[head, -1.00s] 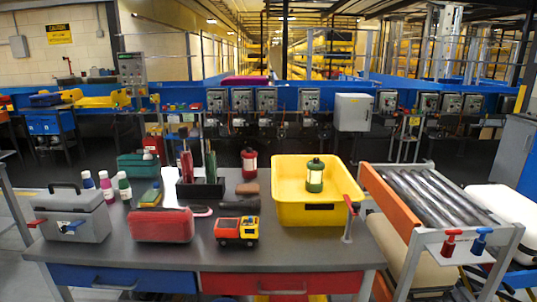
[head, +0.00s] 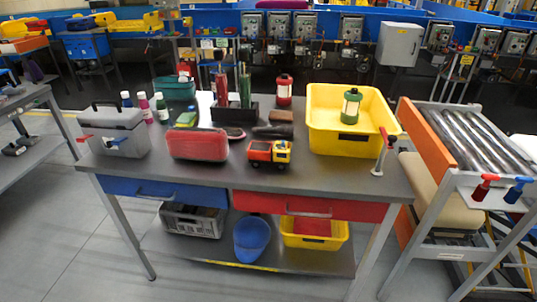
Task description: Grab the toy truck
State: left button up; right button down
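The toy truck (head: 269,153) stands on the grey workbench top (head: 330,178), near its front edge and right of centre. It has a red-orange body, a yellow cab at its right end and dark wheels. It is upright and nothing touches it from above. Neither of my grippers shows in the head view.
A red case (head: 197,145) lies left of the truck, and a grey toolbox (head: 113,132) stands farther left. A yellow bin (head: 375,143) holding a green lantern (head: 350,106) is right of it. A dark cylinder (head: 273,132) lies behind. A roller conveyor (head: 424,127) stands at the right.

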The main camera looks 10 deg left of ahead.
aim_at(260, 153)
jog(key=i+l+u, duration=0.2)
jog(key=i+l, duration=0.15)
jog(key=i+l+u, duration=0.15)
jog(key=i+l, duration=0.15)
jog(key=l, duration=0.15)
